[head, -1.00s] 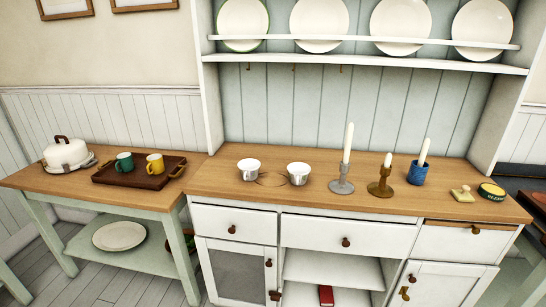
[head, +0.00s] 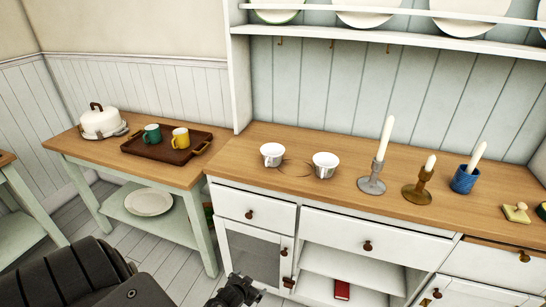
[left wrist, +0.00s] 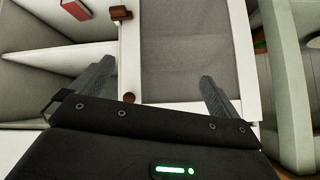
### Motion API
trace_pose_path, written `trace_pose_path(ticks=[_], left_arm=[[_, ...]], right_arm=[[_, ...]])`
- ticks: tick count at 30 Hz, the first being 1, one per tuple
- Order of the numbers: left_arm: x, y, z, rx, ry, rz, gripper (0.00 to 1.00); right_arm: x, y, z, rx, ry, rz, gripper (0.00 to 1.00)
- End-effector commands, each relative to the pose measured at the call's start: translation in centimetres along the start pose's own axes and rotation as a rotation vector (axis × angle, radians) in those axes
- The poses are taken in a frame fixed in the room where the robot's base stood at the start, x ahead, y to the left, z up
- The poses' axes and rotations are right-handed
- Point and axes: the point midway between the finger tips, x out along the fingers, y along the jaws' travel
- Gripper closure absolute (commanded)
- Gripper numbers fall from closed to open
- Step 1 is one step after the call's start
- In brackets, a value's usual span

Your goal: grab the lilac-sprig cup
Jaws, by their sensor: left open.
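Two white cups stand upright on the wooden dresser top, a left cup (head: 272,154) and a right cup (head: 325,165). Their decoration is too small to tell which one bears the lilac sprig. My left gripper (head: 236,291) is low at the bottom of the head view, in front of the dresser's lower doors and well below the cups. In the left wrist view its fingers (left wrist: 156,75) are apart with nothing between them, facing the cabinet door. The cups are not in the left wrist view. My right gripper is not in view.
Right of the cups stand a grey candlestick (head: 371,184), a brass candlestick (head: 418,191) and a blue holder (head: 464,180). A tray (head: 180,153) with green and yellow mugs is on the side table. The dresser's front edge lies between my gripper and the cups.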

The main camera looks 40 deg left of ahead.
Motion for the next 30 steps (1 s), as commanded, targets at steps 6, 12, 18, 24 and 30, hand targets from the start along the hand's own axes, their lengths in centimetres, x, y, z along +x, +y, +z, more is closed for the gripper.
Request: trace_pose_path(ticks=[6, 12, 18, 24, 30], left_arm=[[-6.6, -7.5, -23.8, -0.155, 0.407, -0.085, 0.00], [-13.7, -10.8, -34.5, -0.245, 0.634, -0.098, 0.00], [-15.6, -13.3, -38.4, -0.277, 0.755, -0.120, 0.00], [-15.3, -13.8, -39.2, -0.279, 0.769, -0.124, 0.00], [-13.1, -14.4, -41.3, -0.279, 0.767, -0.124, 0.00]], right_arm=[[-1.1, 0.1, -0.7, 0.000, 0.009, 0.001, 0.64], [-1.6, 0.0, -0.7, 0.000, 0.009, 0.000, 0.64], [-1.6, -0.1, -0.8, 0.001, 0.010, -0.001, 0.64], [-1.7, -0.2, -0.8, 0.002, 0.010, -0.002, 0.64], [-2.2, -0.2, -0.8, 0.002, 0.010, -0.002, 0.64]])
